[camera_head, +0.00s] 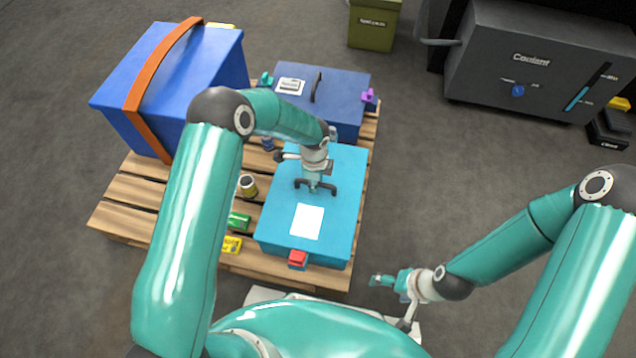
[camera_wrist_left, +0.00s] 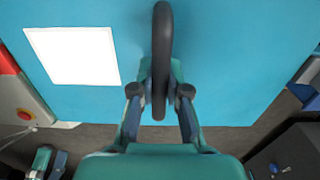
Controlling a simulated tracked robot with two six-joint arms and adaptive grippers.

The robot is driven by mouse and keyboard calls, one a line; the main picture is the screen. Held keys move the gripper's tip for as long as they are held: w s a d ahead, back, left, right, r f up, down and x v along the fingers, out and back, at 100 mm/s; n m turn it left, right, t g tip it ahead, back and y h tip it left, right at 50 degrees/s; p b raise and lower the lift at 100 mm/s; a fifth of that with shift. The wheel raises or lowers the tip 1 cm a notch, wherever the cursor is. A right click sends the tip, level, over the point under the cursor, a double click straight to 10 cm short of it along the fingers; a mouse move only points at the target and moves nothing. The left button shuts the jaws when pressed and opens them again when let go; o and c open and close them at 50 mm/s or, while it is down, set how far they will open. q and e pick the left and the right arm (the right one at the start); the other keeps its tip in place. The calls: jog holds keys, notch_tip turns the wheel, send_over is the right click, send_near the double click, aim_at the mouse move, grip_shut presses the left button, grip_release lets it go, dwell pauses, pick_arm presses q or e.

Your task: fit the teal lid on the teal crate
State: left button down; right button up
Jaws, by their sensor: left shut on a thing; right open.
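The teal lid (camera_head: 336,215), a flat light-blue panel with a white label (camera_head: 307,221) and a dark handle (camera_head: 328,190), lies over the teal crate (camera_head: 300,254) on the pallet. I cannot tell whether its edges sit fully flush on the crate. My left gripper (camera_head: 315,187) is shut on the lid's handle from above. In the left wrist view the dark handle (camera_wrist_left: 161,50) runs between the left fingertips (camera_wrist_left: 160,92), with the lid (camera_wrist_left: 235,60) below. A red latch (camera_head: 298,258) shows at the crate's front. My right gripper (camera_head: 382,281) is open and empty, right of the pallet.
A blue bin with an orange strap (camera_head: 160,62) and a dark blue lidded crate (camera_head: 340,88) stand behind on the pallet (camera_head: 130,190). A can (camera_head: 248,186) and small boxes (camera_head: 232,244) lie left of the teal crate. A grey coolant unit (camera_head: 530,65) is far right.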

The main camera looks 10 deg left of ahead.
pick_arm(q)
jog(key=shift+f, duration=0.3)
jog(key=c, duration=1.1)
grip_release()
notch_tip(320, 180, up, 12)
